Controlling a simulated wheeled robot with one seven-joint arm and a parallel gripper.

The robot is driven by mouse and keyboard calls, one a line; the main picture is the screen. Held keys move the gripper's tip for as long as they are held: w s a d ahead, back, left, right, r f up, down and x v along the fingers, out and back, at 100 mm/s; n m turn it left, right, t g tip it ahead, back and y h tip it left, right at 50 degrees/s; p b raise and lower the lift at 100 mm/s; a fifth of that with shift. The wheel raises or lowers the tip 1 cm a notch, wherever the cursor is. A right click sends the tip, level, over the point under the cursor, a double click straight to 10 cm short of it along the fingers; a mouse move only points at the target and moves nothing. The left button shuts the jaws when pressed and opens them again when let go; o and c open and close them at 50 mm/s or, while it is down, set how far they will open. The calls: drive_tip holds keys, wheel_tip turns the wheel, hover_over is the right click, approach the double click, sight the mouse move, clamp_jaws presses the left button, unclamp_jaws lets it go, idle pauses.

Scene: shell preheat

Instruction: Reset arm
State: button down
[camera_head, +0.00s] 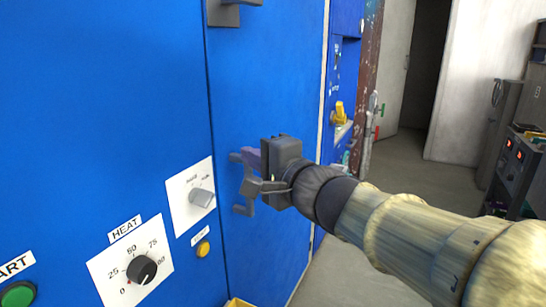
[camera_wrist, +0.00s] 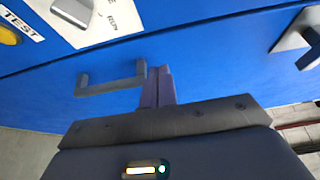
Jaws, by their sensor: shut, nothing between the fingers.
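My gripper (camera_head: 249,157) is in front of the blue cabinet door (camera_head: 265,85), at the grey door handle (camera_head: 242,208). Its purple-grey fingers are together with nothing held between them. In the wrist view the shut fingers (camera_wrist: 158,86) are just right of the handle (camera_wrist: 112,85). I cannot tell whether the fingers touch the handle. My wrist hides part of the handle and the door in the head view.
Left of the door are a switch (camera_head: 201,198), a yellow button (camera_head: 203,248), a HEAT dial (camera_head: 141,269) and a green button (camera_head: 18,295). A yellow knob (camera_head: 339,113) is on the machine beyond. Grey floor (camera_head: 410,150) is open at the right, before dark equipment (camera_head: 515,150).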

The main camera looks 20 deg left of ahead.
drive_tip(key=p, duration=0.1)
approach(241, 132)
drive_tip(key=w+a, duration=0.2)
drive_tip(key=w, duration=0.1)
drive_tip(key=a, duration=0.1)
drive_tip(key=w+a, duration=0.1)
drive_tip(key=shift+a+f, duration=0.15)
drive_tip(key=shift+a, duration=0.55)
idle(0.3)
